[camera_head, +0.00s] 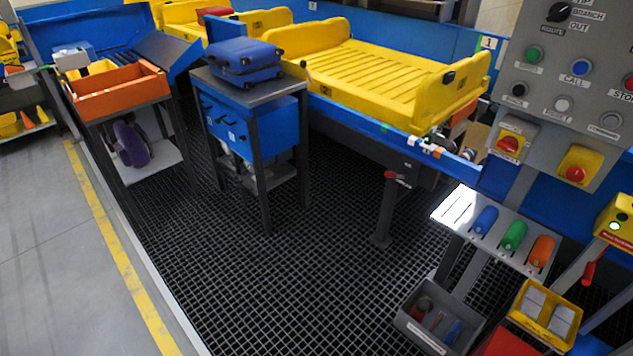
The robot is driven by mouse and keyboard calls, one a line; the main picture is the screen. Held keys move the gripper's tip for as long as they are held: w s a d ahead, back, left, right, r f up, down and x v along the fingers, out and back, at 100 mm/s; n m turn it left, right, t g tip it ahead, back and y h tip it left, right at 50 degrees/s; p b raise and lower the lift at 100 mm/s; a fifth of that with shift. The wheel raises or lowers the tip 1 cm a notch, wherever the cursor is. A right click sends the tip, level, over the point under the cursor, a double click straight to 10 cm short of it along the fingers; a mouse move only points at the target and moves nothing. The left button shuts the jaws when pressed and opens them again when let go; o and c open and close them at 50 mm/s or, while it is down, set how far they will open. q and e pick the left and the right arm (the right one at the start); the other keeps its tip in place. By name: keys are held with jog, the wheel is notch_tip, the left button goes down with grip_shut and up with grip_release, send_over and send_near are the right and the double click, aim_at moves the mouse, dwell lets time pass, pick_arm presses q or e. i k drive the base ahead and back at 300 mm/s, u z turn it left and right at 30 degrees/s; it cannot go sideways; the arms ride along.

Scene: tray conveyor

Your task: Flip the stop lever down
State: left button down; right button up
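A lever with a red grip (391,175) sits below the front edge of the conveyor, by a grey support leg. It looks roughly level, pointing left, with its other end on a grey bracket. I cannot tell for sure that it is the stop lever. A second red handle (589,273) hangs at the right, below a yellow box with a green light (618,222). Neither of my grippers is in view, and nothing touches either handle.
A yellow tray (375,75) stands on the blue conveyor. A blue suitcase (245,62) lies on a cabinet. The control panel (570,65) and a sloped shelf with colored cylinders (475,235) are at right. Bins (440,318) stand below. The grid floor is clear mid-picture.

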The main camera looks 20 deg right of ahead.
aim_at(388, 174)
jog(key=u, duration=0.2)
jog(key=k, duration=0.15)
jog(key=z, duration=0.15)
jog(key=i, duration=1.75)
jog(key=z, duration=1.65)
jog(key=i, duration=1.1)
jog(key=z, duration=1.15)
